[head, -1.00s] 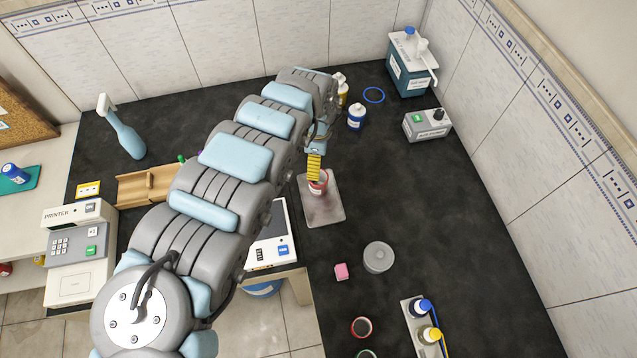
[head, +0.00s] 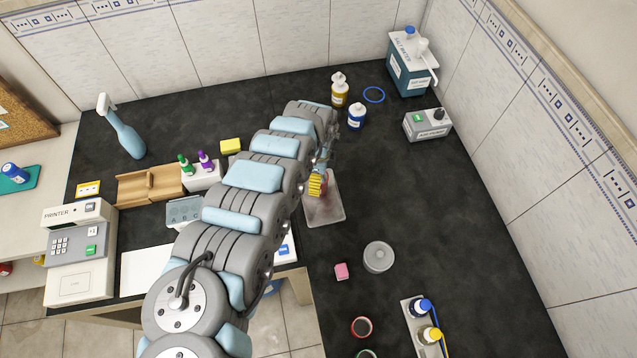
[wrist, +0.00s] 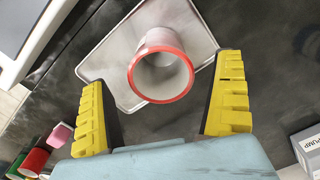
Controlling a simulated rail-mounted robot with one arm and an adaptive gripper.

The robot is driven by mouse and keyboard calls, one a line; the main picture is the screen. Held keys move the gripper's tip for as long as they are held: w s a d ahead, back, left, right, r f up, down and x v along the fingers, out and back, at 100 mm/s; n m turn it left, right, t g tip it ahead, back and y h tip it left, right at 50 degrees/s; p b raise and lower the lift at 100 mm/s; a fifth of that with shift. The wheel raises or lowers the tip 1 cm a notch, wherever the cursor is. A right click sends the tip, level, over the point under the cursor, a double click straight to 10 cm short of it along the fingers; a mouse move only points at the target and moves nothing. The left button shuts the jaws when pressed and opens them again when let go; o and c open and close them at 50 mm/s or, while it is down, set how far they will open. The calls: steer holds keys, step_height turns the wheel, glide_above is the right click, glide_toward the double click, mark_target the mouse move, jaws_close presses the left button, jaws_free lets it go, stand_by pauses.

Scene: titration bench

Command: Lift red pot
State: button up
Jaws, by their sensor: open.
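The red pot (wrist: 187,80) shows in the wrist view as a white, hollow cylinder with a red rim. It stands on a pale metal tray (wrist: 112,75). My gripper (wrist: 163,100) is open, with one yellow-padded finger to the left of the pot and one to the right. Gaps show between both fingers and the pot, so neither appears to touch it. In the head view my gripper (head: 318,184) is above the tray (head: 326,210) and hides most of the pot.
The dark bench to the right of the tray is clear.

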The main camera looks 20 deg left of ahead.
steer(key=shift+f, duration=1.4)
steer(key=c, duration=1.4)
steer(key=shift+r, duration=0.1)
steer(key=shift+w+r, duration=0.1)
steer(key=shift+r, duration=0.3)
steer(key=r, duration=0.3)
steer(key=shift+s, duration=0.2)
steer(key=s+d+r+p, duration=0.1)
steer(key=s+r+p, duration=0.2)
steer(key=s+p, duration=0.1)
steer(key=s+d+r+p, duration=0.2)
steer(key=s+r+p, duration=0.1)
steer(key=p, duration=0.4)
steer(key=s+d+r+p, duration=0.2)
steer(key=s+r+p, duration=0.1)
steer(key=s+p, duration=0.2)
steer(key=shift+s+d+p, duration=0.15)
steer(key=shift+s+p, duration=0.2)
steer(key=shift+p, duration=0.05)
